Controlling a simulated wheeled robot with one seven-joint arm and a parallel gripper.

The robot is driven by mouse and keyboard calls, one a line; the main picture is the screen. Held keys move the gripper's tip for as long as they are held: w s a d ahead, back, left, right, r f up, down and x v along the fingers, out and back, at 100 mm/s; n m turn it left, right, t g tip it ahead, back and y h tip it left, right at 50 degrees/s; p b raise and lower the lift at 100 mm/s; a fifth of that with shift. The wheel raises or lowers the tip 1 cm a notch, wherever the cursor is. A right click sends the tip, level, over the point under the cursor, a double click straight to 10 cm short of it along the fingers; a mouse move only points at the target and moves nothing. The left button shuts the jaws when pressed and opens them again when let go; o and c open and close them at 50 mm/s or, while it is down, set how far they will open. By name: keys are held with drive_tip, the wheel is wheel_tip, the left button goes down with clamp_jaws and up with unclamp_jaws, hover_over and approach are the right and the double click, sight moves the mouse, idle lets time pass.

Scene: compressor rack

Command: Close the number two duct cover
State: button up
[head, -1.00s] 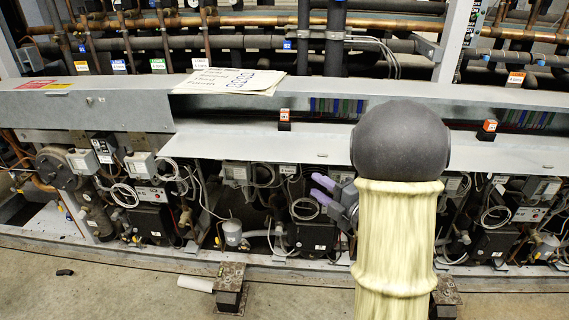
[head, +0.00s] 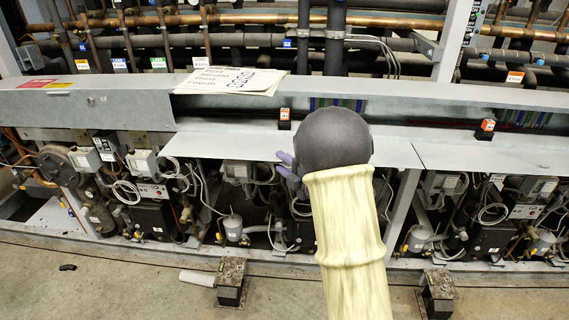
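A long grey metal duct (head: 110,102) runs across the rack. Its left section is covered. To the right of that, a wide flat cover panel (head: 225,149) is folded down and the duct is open above it; I take this for the number two cover, but no number is readable. My gripper (head: 285,165) is at this panel's lower front edge, near its middle. Its two purple fingertips show apart with nothing seen between them. My dark wrist hides the rest of the gripper and part of the panel. I cannot tell whether the fingers touch the panel.
Another folded-down panel (head: 490,158) lies to the right. A paper sign (head: 232,81) lies on the duct top. Compressor parts and cables (head: 150,200) crowd below. Metal feet (head: 231,283) stand on the floor in front.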

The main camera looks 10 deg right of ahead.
drive_tip(key=shift+c, duration=0.4)
clamp_jaws()
drive_tip(key=shift+a+r, duration=0.15)
drive_tip(key=shift+r+p, duration=0.1)
drive_tip(key=shift+p, duration=0.4)
